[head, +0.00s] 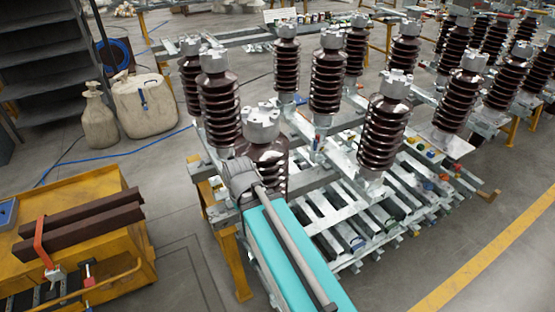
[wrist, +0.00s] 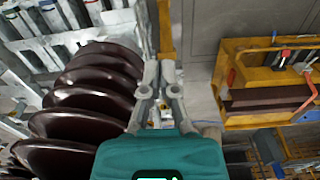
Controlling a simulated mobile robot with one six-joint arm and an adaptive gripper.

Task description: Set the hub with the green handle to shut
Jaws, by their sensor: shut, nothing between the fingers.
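My gripper (wrist: 159,72) shows in the wrist view with its two grey fingers close together, shut and empty. It is beside the stacked brown discs of an insulator (wrist: 85,105), to the right of them in that view. In the head view my teal arm reaches up to the front insulator (head: 268,157), and the gripper itself cannot be made out there. The insulators stand on a galvanized frame (head: 325,208). Small coloured parts sit along the frame, but I cannot single out the hub with the green handle or tell its position.
A yellow cart (head: 110,185) with brown bars stands at the left and also shows in the wrist view (wrist: 228,60). Large sacks (head: 146,106) and a grey shelf (head: 45,60) are behind it. More insulators (head: 386,120) crowd the right. The floor right of the yellow line is clear.

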